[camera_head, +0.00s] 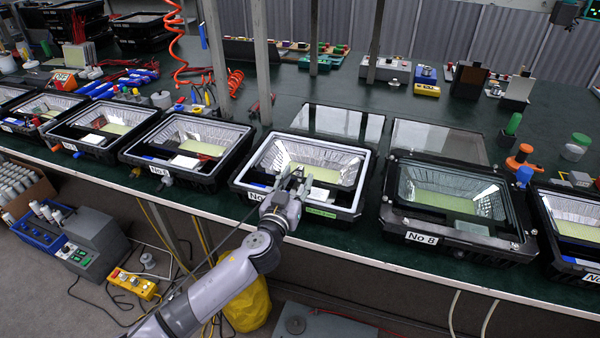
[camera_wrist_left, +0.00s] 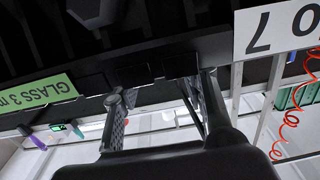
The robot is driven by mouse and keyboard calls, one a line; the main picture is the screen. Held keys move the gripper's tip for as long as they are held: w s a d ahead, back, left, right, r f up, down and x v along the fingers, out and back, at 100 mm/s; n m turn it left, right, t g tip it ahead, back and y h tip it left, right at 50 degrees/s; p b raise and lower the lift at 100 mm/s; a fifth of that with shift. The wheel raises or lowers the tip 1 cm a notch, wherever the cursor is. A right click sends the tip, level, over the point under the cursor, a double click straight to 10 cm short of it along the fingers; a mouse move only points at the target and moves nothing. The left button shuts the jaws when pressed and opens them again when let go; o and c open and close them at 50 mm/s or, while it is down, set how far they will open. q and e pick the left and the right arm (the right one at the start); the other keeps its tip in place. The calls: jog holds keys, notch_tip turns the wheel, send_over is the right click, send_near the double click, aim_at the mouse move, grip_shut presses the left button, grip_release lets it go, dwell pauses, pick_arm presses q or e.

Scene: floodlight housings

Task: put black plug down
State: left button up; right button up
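My left gripper (camera_head: 293,182) is at the front edge of the floodlight housing with the white inner frame (camera_head: 354,212), the middle one in the row. In the left wrist view its two fingers (camera_wrist_left: 163,88) stand apart below the housing's black front wall (camera_wrist_left: 215,48). Dark blocky shapes lie at the fingertips against that wall. I cannot tell whether one is the black plug. I see no plug clearly in either view. The white "No 7" label (camera_wrist_left: 278,30) and green "GLASS 3" label (camera_wrist_left: 38,100) are on either side of the fingers. My right gripper is not in view.
Housing No 8 (camera_head: 422,239) stands to the right and another housing (camera_head: 190,180) to the left, with narrow gaps. Glass panes (camera_head: 338,122) lie behind. An orange coiled hose (camera_head: 178,60) hangs at back left. The green table (camera_head: 420,100) has free room farther back.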

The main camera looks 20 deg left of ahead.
aim_at(299, 170)
pick_arm(q)
jog(key=w, duration=0.3)
jog(key=shift+w+a+r, duration=0.15)
jog(key=shift+w+a, duration=0.15)
jog(key=shift+w, duration=0.6)
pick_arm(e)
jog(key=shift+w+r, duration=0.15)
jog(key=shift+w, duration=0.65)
pick_arm(q)
jog(key=shift+c, duration=0.4)
grip_shut()
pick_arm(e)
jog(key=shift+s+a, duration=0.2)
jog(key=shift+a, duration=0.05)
